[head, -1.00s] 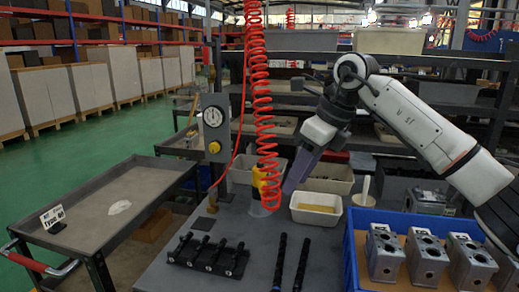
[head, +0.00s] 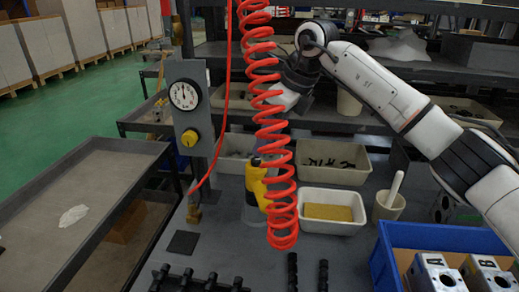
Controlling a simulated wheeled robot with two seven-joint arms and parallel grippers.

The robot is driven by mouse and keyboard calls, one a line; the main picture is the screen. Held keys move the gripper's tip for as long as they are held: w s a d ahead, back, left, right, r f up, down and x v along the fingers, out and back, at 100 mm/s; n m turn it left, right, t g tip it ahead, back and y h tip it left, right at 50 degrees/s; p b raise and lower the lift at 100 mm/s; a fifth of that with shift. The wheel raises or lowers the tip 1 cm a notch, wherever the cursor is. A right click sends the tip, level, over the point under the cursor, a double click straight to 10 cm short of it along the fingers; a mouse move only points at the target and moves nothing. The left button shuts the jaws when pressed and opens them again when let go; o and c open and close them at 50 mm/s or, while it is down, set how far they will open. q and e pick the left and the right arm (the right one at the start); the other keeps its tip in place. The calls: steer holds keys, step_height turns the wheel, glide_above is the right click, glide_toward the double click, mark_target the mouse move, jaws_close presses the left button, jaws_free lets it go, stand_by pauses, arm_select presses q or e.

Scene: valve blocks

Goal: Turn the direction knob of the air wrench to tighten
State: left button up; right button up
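The air wrench (head: 257,183), yellow and black, stands upright in a grey holder (head: 253,212) on the workbench, partly covered by the red coiled hose (head: 270,150). Its direction knob is too small or hidden to make out. My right gripper (head: 285,98) is above and slightly right of the wrench, apart from it. The coiled hose covers part of the gripper and its fingers do not show clearly. My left gripper is not in view.
A post with a pressure gauge (head: 184,95) and a yellow knob (head: 189,138) stands left of the wrench. A white bin with a yellow sponge (head: 331,227), a mortar with pestle (head: 388,206) and a blue crate (head: 400,235) with metal blocks lie right. Black parts (head: 197,283) lie in front.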

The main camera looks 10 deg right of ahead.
mark_target(257, 160)
steer(key=x, duration=0.5)
steer(key=shift+w+f, duration=0.1)
steer(key=shift+f, duration=0.05)
jaws_close()
